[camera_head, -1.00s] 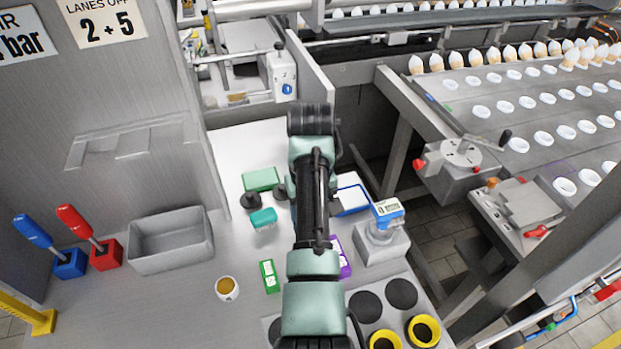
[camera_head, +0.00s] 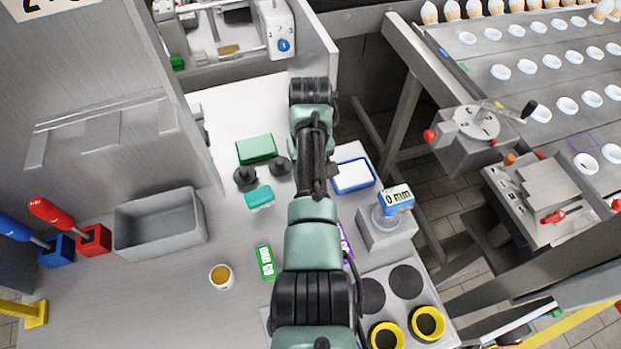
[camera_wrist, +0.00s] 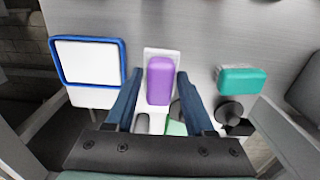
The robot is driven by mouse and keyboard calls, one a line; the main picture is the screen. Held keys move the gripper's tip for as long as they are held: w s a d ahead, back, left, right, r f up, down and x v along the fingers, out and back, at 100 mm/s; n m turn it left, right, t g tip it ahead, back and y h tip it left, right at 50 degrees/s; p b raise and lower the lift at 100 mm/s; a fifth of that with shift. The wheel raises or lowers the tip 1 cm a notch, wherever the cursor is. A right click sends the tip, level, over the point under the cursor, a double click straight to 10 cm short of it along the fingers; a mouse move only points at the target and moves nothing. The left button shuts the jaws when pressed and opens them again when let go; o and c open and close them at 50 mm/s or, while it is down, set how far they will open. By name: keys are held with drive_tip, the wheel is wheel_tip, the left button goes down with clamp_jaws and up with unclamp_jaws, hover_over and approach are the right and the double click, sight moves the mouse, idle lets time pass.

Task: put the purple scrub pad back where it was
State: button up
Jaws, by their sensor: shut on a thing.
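The purple scrub pad (camera_wrist: 160,82) is between the two dark blue fingers of my gripper (camera_wrist: 160,73) in the wrist view. My gripper is shut on it. A white rectangle (camera_wrist: 149,52) shows just behind the pad; I cannot tell whether the pad touches it. In the head view my own arm hides the gripper and the pad. A teal scrub pad (camera_head: 259,197) lies on the counter left of my arm; it also shows right of the gripper in the wrist view (camera_wrist: 241,80).
A green block (camera_head: 256,148), black knobs (camera_head: 245,179) and a blue-rimmed white tray (camera_head: 354,175) lie near the arm. A gauge stand (camera_head: 388,237) is at right. A grey bin (camera_head: 160,222), small cup (camera_head: 221,276) and green labelled box (camera_head: 265,262) stand left. Counter around the cup is clear.

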drive_tip(key=shift+f, duration=1.2)
drive_tip(key=shift+f, duration=0.1)
drive_tip(key=o, duration=1.3)
wheel_tip(320, 180, up, 12)
drive_tip(key=shift+r, duration=0.15)
